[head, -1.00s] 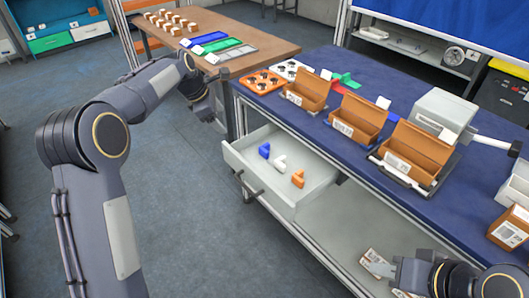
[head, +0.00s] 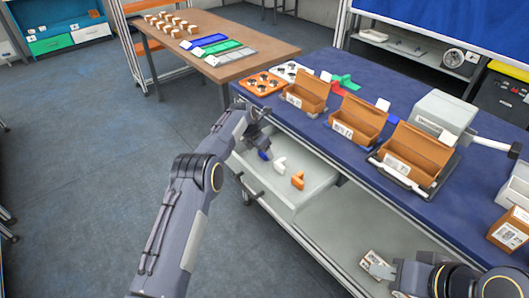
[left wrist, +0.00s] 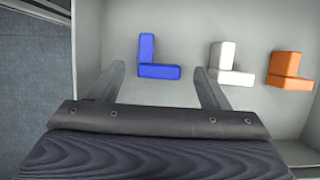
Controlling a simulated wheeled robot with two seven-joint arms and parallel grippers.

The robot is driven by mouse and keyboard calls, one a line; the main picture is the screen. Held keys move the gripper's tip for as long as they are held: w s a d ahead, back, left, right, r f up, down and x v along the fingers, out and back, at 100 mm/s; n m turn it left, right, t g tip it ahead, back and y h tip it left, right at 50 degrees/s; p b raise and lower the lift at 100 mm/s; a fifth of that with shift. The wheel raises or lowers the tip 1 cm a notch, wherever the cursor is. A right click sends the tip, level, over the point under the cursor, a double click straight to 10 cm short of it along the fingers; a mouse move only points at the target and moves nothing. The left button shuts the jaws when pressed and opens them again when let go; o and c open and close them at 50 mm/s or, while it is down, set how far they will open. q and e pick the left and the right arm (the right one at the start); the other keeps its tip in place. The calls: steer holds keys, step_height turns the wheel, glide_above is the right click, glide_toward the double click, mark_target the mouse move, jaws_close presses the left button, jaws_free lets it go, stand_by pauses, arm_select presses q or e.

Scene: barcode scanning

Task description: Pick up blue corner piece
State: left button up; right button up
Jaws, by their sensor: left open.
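The blue corner piece (left wrist: 158,60) is L-shaped and lies in the open drawer; in the head view it is partly hidden by my left gripper (head: 258,140). In the left wrist view, my left gripper (left wrist: 160,72) is open, with its fingers apart on either side of the blue piece and nothing held. A white corner piece (left wrist: 230,65) and an orange corner piece (left wrist: 289,71) lie to its right. My right gripper (head: 388,274) is at the lower right beside a small labelled box (head: 374,261); whether it grips the box is unclear.
The drawer (head: 322,178) is pulled out below the blue-topped workbench (head: 325,148). Brown open boxes (head: 358,122) stand along the bench. Orange (head: 262,83) and white trays sit at its far end. A brown table (head: 222,32) stands behind, with clear floor at left.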

arm_select(q)
steer(key=shift+x, duration=0.9)
steer(key=c, duration=1)
steer(key=shift+c, duration=0.2)
steer(key=shift+r, duration=0.15)
